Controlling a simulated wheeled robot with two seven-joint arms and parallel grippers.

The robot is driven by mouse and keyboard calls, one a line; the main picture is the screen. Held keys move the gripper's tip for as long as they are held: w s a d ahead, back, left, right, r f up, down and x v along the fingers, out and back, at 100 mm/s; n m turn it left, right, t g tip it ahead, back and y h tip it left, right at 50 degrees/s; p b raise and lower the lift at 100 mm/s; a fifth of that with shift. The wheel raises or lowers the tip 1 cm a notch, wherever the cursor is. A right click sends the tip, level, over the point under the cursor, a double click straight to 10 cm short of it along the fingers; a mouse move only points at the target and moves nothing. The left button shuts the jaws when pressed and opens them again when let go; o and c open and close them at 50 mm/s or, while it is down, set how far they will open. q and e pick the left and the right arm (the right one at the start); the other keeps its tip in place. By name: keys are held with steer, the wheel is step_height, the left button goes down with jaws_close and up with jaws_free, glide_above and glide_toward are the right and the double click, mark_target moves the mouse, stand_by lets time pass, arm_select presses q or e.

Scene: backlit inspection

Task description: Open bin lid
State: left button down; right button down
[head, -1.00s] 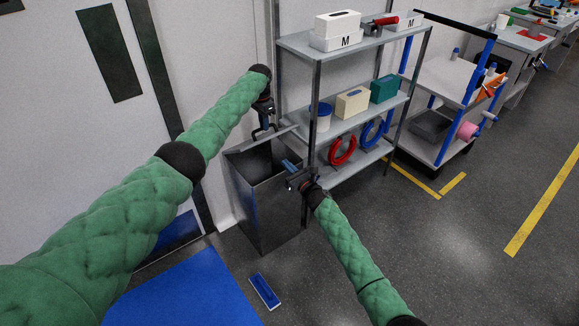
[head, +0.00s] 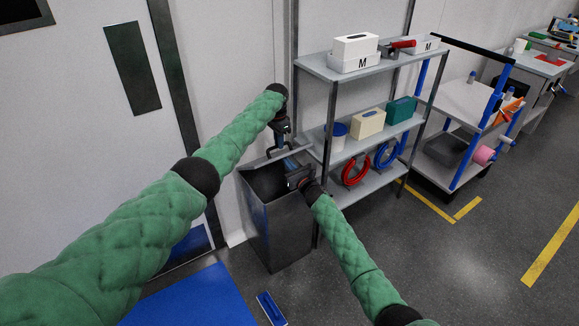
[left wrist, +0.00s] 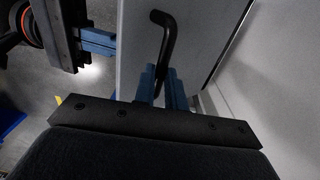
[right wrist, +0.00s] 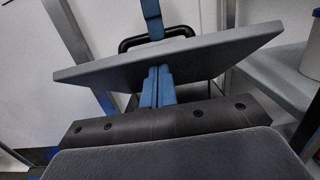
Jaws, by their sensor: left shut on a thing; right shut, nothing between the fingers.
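The dark metal bin (head: 278,228) stands on the floor by the wall, its mouth partly uncovered. Its grey lid (right wrist: 215,52) is tilted up; its edge also shows in the head view (head: 312,149). My left gripper (left wrist: 163,78) is shut on the black lid handle (left wrist: 168,32); the handle also shows in the right wrist view (right wrist: 182,32). My right gripper (right wrist: 158,75) is shut and empty, its fingertips close to the lid's free edge, on the side away from the handle. I cannot tell whether they touch it. In the head view, the right gripper (head: 291,167) partly hides the bin's mouth.
A shelf unit (head: 333,72) with boxes and red and blue rings stands just right of the bin. A cart (head: 463,113) stands beyond it. A blue mat (head: 195,300) and a small blue-and-white item (head: 270,308) lie on the floor in front. Open floor lies right.

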arm_select(q)
steer(key=shift+a+f, duration=0.45)
steer(key=shift+a, duration=0.1)
steer(key=shift+f, duration=0.1)
steer(key=shift+d+f, duration=0.1)
arm_select(e)
steer(key=shift+w+a+r, duration=0.3)
steer(key=shift+w+r, duration=0.1)
steer(key=shift+r, duration=0.2)
arm_select(q)
steer(key=c, duration=1.6)
jaws_free()
steer(key=shift+o, duration=0.7)
steer(key=shift+d, duration=0.15)
arm_select(e)
steer(key=shift+a, duration=0.2)
arm_select(q)
steer(key=shift+w, duration=0.1)
